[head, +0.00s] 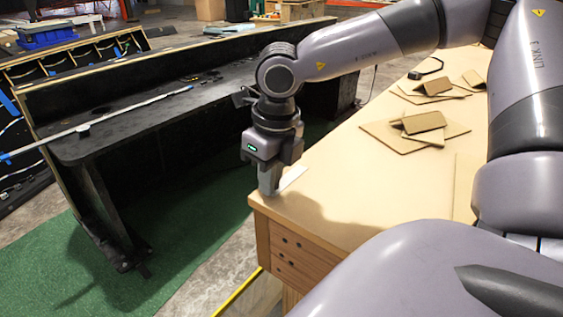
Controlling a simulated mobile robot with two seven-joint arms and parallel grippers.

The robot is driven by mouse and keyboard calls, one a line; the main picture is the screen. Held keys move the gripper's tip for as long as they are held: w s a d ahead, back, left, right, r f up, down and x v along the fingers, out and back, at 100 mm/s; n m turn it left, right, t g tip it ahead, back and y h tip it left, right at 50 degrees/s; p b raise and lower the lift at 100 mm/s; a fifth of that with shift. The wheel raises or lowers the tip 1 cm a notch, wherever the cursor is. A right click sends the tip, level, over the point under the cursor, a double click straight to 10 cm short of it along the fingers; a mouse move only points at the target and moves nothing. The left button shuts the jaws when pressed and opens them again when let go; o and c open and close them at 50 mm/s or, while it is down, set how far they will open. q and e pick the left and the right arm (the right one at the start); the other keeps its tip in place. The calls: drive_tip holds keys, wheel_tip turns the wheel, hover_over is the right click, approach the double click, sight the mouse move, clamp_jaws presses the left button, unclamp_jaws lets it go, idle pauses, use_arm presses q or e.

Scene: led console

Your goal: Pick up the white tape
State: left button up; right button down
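My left gripper is not in view.
A green mat (190,230) covers the floor between console and table. A blue bin (45,36) stands at the far left.

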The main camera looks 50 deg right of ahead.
drive_tip(key=shift+r, duration=0.5)
wheel_tip(320, 180, up, 23)
drive_tip(key=p, duration=0.5)
idle(0.4)
